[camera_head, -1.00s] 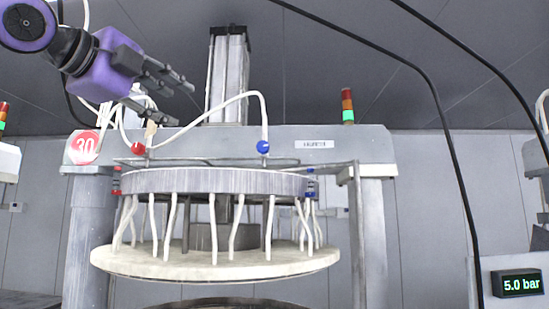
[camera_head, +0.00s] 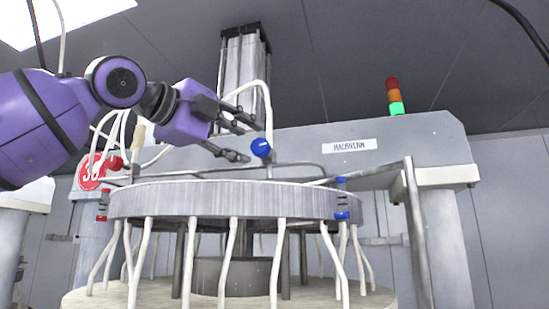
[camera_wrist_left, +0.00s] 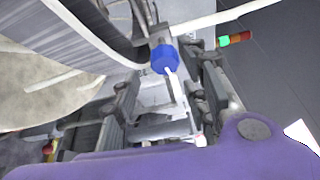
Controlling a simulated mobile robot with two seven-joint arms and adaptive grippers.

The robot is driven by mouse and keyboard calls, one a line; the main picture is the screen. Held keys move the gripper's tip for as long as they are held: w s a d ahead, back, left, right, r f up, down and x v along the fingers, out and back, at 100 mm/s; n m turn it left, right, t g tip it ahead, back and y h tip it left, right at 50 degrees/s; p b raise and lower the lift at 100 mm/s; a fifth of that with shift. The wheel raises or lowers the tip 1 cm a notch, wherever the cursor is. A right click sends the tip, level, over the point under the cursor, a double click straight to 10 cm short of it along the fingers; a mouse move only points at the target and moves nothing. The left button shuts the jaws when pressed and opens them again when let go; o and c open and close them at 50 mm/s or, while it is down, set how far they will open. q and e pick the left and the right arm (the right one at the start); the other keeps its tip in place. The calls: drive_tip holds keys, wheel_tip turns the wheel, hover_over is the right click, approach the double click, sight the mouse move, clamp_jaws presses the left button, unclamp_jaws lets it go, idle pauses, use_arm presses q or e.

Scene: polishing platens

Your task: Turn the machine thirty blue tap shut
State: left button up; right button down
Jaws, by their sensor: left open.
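The blue tap (camera_head: 261,147) sits on top of machine thirty, at the foot of a white hose, above the grey ring (camera_head: 235,200). My left gripper (camera_head: 247,139) comes in from the left and is open, its fingertips close to the tap's left side. In the left wrist view the blue tap (camera_wrist_left: 164,58) shows in the gap between the open fingers (camera_wrist_left: 168,80), with a thin pale lever pointing down the picture. I cannot tell whether a finger touches it. The round red 30 sign (camera_head: 90,172) is partly covered by hoses. My right gripper is not in view.
A red tap (camera_head: 115,162) stands at the left of the machine top. Grey pipes (camera_head: 300,167) run just above the ring, below my fingers. A grey column (camera_head: 245,75) rises behind. White hoses hang below the ring. A signal light (camera_head: 396,108) glows green.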

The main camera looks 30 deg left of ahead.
sight(256, 150)
use_arm(q)
drive_tip(key=w, duration=0.2)
drive_tip(key=shift+w+d+f, duration=0.1)
drive_tip(key=shift+w+d, duration=0.05)
drive_tip(key=shift+w, duration=0.2)
drive_tip(key=w, duration=0.3)
drive_tip(key=shift+w+d+f+b, duration=0.1)
drive_tip(key=shift+w+d+b, duration=0.2)
drive_tip(key=shift+w+d, duration=0.05)
drive_tip(key=shift+s, duration=0.15)
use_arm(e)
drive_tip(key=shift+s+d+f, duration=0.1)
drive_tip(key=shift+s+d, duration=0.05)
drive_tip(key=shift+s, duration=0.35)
use_arm(q)
drive_tip(key=c, duration=1)
drive_tip(key=shift+w+f, duration=0.1)
drive_tip(key=shift+w, duration=0.1)
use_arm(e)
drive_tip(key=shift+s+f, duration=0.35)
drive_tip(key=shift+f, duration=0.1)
